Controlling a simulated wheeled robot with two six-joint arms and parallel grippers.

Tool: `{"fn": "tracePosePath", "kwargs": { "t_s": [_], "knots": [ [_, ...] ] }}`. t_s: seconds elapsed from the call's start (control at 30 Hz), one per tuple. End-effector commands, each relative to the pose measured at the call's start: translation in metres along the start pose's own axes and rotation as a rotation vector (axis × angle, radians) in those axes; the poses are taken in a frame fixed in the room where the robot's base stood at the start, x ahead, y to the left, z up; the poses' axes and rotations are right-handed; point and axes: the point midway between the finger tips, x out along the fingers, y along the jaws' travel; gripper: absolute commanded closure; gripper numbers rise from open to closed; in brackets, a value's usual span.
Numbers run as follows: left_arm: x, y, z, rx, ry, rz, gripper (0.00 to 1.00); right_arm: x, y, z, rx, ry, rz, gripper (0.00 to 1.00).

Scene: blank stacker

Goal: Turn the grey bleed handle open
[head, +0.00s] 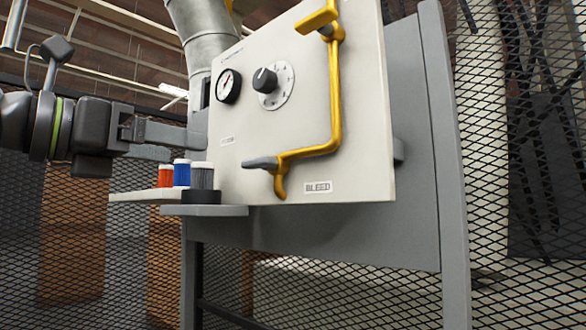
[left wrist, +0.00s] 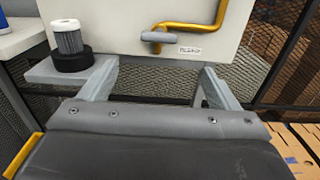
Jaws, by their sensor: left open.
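The grey bleed handle (head: 260,162) sits on the lower end of a yellow pipe (head: 335,95) on the pale panel, to the left of the BLEED label (head: 318,187). It lies about level and points left. In the left wrist view the handle (left wrist: 157,37) shows ahead, beyond and between my fingers. My left gripper (head: 205,142) comes in from the left in front of the panel, to the left of the handle and apart from it. In the left wrist view my left gripper (left wrist: 158,82) is open, with nothing between its fingers. My right gripper is not in view.
A pressure gauge (head: 228,87) and a black knob (head: 265,80) are on the panel (head: 300,80). A shelf (head: 205,210) at the panel's lower left bears a grey ribbed cylinder (head: 202,176) on a black base. Blue (head: 182,172) and orange (head: 165,176) containers stand beside it. Mesh fencing surrounds the stand.

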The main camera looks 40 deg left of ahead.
Motion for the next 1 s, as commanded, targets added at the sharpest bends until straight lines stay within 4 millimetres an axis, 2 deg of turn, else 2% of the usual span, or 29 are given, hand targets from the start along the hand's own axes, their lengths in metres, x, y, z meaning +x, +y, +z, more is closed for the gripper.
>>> {"fn": "tracePosePath", "kwargs": {
  "t_s": [0.17,0.27,0.4,0.5,0.7,0.83,1.0],
  "knots": [
    [0.007,0.001,0.002,0.0,0.001,0.007,0.16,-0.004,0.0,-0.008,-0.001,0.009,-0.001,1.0],
    [0.023,0.001,0.003,0.001,0.003,0.005,0.16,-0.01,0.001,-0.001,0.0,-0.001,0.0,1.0],
    [0.053,0.001,0.004,0.0,0.006,0.004,0.16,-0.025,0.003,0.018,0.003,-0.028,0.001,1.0],
    [0.075,0.001,0.005,0.0,0.007,0.005,0.16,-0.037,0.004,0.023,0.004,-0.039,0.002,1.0],
    [0.113,0.001,0.005,0.001,0.006,0.004,0.16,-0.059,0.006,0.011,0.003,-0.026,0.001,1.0],
    [0.132,0.001,0.006,0.0,0.005,0.004,0.16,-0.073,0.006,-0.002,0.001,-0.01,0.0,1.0],
    [0.152,0.001,0.005,-0.001,0.003,0.001,0.16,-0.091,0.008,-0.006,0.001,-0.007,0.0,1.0]
  ]
}}
